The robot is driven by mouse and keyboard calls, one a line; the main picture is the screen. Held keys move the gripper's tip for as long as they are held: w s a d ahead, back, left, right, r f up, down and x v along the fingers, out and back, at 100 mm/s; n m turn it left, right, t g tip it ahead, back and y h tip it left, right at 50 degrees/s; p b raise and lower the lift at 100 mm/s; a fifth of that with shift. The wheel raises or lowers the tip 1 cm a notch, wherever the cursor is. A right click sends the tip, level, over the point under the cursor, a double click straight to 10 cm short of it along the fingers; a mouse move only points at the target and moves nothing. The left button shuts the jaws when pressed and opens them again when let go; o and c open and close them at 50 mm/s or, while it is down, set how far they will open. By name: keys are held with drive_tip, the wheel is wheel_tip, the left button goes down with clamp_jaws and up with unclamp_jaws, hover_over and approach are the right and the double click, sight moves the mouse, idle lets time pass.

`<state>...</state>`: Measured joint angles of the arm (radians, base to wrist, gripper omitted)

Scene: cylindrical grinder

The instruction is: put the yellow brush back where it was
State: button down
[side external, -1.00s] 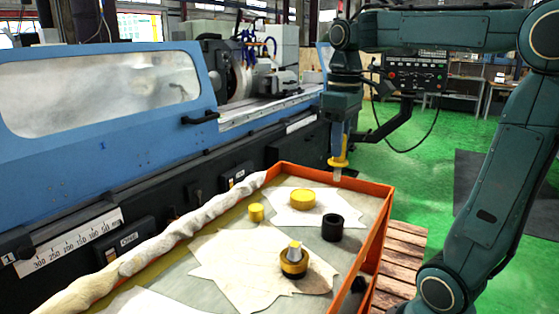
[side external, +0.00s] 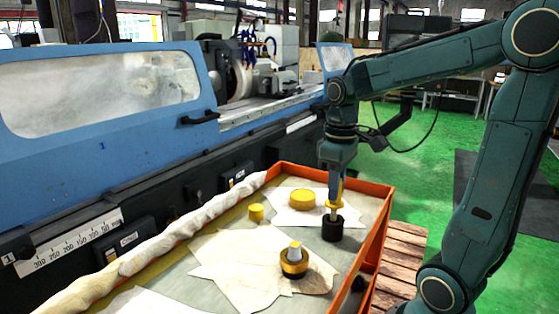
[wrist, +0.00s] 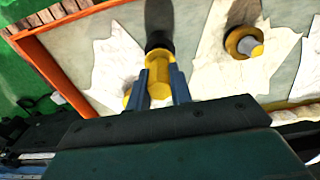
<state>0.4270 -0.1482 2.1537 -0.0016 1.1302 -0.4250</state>
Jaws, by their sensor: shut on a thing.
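My gripper (side external: 336,190) points down over the tray and is shut on the yellow brush (side external: 333,204). In the wrist view the brush (wrist: 158,75) sits between the two blue fingers.
The orange-walled tray (side external: 372,240) also holds a wide yellow disc (side external: 302,199), a small yellow cylinder (side external: 256,212) and a yellow ring piece with a grey top (side external: 294,262). Pale cloths lie under some pieces. The blue grinder (side external: 110,140) stands along the left.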

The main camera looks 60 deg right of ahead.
drive_tip(key=shift+f, duration=1.35)
drive_tip(key=shift+f, duration=0.45)
drive_tip(key=c, duration=1.3)
unclamp_jaws()
drive_tip(key=shift+o, duration=0.2)
drive_tip(key=shift+r, duration=0.1)
wheel_tip(320, 180, up, 13)
drive_tip(key=shift+f, duration=0.15)
